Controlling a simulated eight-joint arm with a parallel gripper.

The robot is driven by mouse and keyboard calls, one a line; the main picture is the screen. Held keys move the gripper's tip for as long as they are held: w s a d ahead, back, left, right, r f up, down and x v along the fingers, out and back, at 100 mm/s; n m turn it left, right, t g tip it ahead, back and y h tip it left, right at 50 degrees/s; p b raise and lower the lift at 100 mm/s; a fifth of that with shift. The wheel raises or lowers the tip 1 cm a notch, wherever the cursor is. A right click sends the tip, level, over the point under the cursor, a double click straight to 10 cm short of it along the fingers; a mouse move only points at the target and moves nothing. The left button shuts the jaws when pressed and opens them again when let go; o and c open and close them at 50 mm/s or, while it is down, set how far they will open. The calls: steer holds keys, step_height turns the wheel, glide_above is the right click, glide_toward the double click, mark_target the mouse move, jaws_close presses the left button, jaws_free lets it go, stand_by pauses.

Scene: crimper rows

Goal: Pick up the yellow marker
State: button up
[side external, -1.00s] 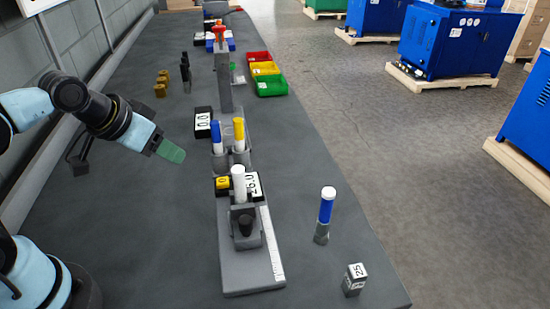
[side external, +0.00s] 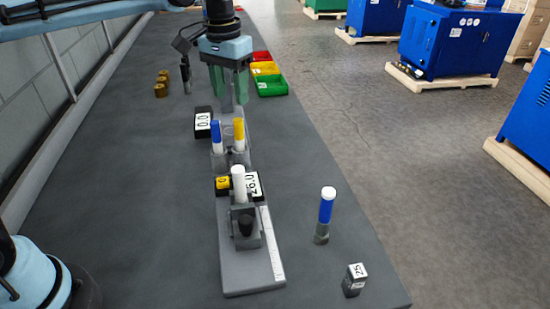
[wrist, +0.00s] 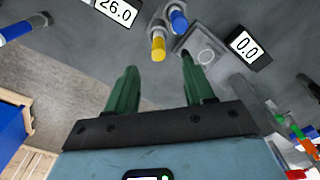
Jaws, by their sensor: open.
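The yellow marker (side external: 239,134) stands upright in a grey holder (side external: 240,157) on the bench, just right of a blue marker (side external: 216,136). In the wrist view the yellow marker (wrist: 158,46) shows ahead of the fingers, with the blue marker (wrist: 178,19) beyond it. My gripper (side external: 228,92) points down with green fingers apart and empty. It is above and behind the yellow marker in the side view, apart from it. In the wrist view my gripper (wrist: 158,80) has a clear gap between its fingertips.
A white marker (side external: 239,184) stands nearby in a grey fixture (side external: 252,272). A blue marker with a white cap (side external: 326,206) stands at the right. Label blocks (side external: 203,122) sit close by. Coloured bins (side external: 271,86) lie behind.

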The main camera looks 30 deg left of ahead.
mark_target(239, 136)
steer(key=shift+w+d+f, duration=0.1)
steer(key=shift+w+f, duration=0.2)
steer(key=shift+w, duration=0.2)
steer(key=shift+f, duration=0.3)
step_height(239, 136, down, 11)
steer(key=shift+d+f, duration=0.1)
steer(key=shift+f, duration=0.1)
jaws_close()
